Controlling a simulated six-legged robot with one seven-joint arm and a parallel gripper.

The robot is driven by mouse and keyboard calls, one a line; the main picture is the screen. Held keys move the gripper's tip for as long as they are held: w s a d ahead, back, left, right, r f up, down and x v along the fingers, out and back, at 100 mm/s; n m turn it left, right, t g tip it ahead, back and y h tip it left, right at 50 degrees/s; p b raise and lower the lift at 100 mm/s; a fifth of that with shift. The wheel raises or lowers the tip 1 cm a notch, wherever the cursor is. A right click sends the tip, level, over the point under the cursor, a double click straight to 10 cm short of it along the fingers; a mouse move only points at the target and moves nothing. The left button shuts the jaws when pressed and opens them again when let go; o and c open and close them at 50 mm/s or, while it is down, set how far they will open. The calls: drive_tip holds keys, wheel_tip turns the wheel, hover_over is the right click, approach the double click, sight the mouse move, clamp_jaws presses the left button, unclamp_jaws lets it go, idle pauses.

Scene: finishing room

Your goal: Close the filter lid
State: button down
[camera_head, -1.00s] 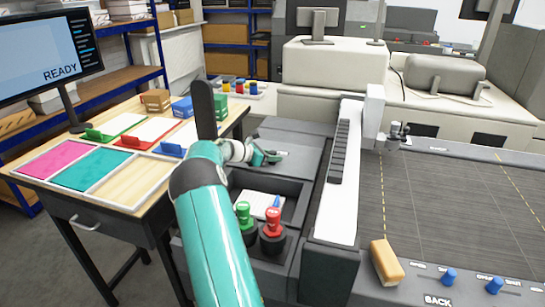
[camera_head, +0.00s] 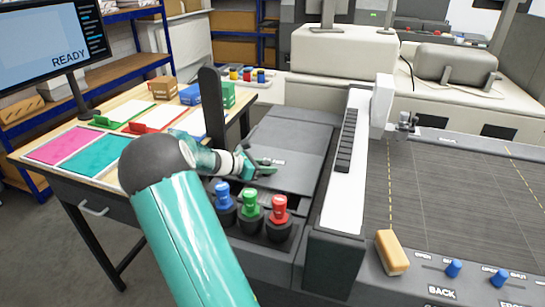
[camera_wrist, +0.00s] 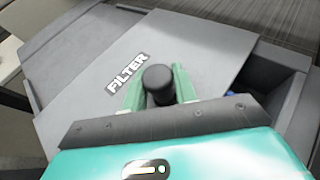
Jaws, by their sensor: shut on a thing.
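The filter lid (camera_head: 290,145) is a flat grey panel on the dark grey machine housing, left of the long key-like strip. In the wrist view the lid (camera_wrist: 195,52) shows the white label FILTER and a black round knob (camera_wrist: 158,78). My gripper (camera_head: 262,168) reaches over the lid from the left. In the wrist view its two green fingers are shut on the knob, one on each side. A dark opening (camera_wrist: 270,92) with a bit of blue inside shows at the right, beside the lid. My gripper partly hides the lid's near edge.
Blue (camera_head: 223,196), green (camera_head: 250,203) and red (camera_head: 280,210) capped bottles stand just in front of the lid. A sponge-like block (camera_head: 391,253) lies on the flat bed at right. A work table (camera_head: 130,190) with coloured trays is at left, near a dark upright post (camera_head: 211,105).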

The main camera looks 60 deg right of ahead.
sight(263, 180)
drive_tip(key=shift+s+a, duration=0.15)
drive_tip(key=shift+a, duration=0.75)
drive_tip(key=shift+s+a, duration=0.1)
drive_tip(key=shift+a, duration=0.8)
drive_tip(key=c, duration=1.2)
unclamp_jaws()
drive_tip(key=shift+c, duration=0.2)
drive_tip(key=v, duration=1.3)
drive_tip(key=shift+w+a, duration=0.25)
drive_tip(key=shift+a, duration=0.05)
